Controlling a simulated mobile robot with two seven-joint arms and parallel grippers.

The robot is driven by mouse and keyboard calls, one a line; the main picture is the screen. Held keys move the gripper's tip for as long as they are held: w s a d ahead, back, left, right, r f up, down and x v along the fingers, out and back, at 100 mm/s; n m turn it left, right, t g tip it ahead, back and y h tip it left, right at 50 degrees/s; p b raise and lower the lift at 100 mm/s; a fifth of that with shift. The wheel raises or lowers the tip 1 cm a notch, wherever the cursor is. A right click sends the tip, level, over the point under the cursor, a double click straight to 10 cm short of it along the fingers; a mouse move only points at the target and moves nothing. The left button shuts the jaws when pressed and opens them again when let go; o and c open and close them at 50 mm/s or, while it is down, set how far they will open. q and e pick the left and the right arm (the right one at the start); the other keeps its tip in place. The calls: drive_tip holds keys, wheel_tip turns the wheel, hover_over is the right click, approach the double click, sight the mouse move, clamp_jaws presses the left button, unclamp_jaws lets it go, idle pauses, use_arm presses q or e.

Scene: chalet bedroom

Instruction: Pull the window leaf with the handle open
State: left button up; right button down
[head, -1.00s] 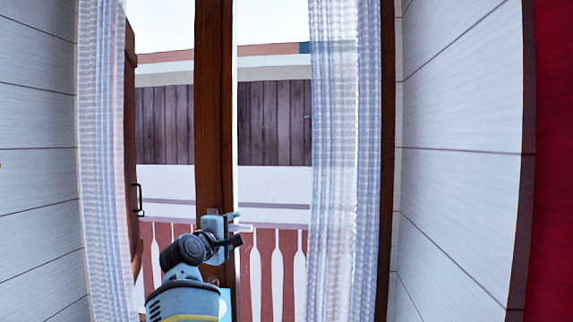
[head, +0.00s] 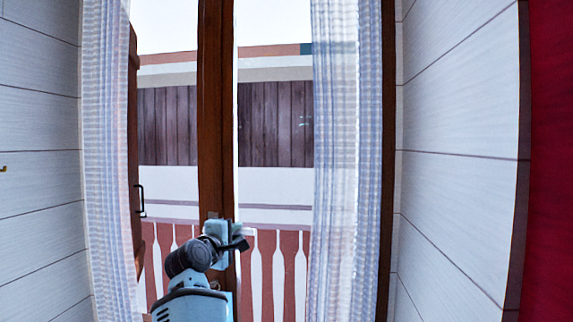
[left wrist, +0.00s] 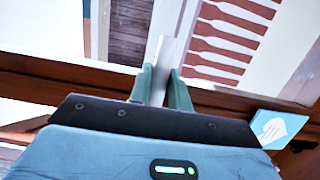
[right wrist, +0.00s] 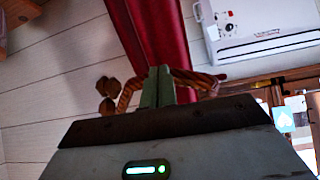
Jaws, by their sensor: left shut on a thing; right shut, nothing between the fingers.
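The window has brown wooden frame posts, with a central post (head: 215,120) between the glass panes in the head view. My left gripper (head: 228,236) is at the lower part of this post. In the left wrist view its fingers (left wrist: 162,86) are shut on a pale, flat handle (left wrist: 170,45). In the head view the gripper mostly hides the handle. My right gripper (right wrist: 157,88) shows only in the right wrist view; it is shut and empty, away from the window.
Sheer curtains hang at the left (head: 108,160) and right (head: 338,160) of the window. A red curtain (right wrist: 160,35) and a white wall unit (right wrist: 250,30) show in the right wrist view. A blue card (left wrist: 277,128) is beside the left gripper. A red-brown railing (head: 268,270) stands outside.

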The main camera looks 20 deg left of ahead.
use_arm(q)
drive_tip(key=shift+s+d, duration=0.3)
drive_tip(key=shift+s, duration=0.1)
drive_tip(key=shift+s+d+r+y, duration=0.1)
drive_tip(key=shift+s+d+y, duration=0.05)
drive_tip(key=shift+s+y, duration=0.2)
drive_tip(key=shift+s+n, duration=0.1)
drive_tip(key=shift+n, duration=0.2)
drive_tip(key=shift+s+d, duration=0.25)
drive_tip(key=shift+s+d+n+y, duration=0.2)
drive_tip(key=shift+s+d+y, duration=0.2)
drive_tip(key=shift+s, duration=0.2)
drive_tip(key=shift+s+d+n+y, duration=0.25)
drive_tip(key=shift+s+y, duration=0.1)
drive_tip(key=shift+s, duration=0.2)
drive_tip(key=shift+s+d+n+g+y, duration=0.15)
drive_tip(key=shift+s+d+n+y, duration=0.15)
drive_tip(key=shift+s+d, duration=0.3)
drive_tip(key=shift+s+d+n+g+y, duration=0.15)
drive_tip(key=shift+s+d+y, duration=0.25)
drive_tip(key=shift+s, duration=0.35)
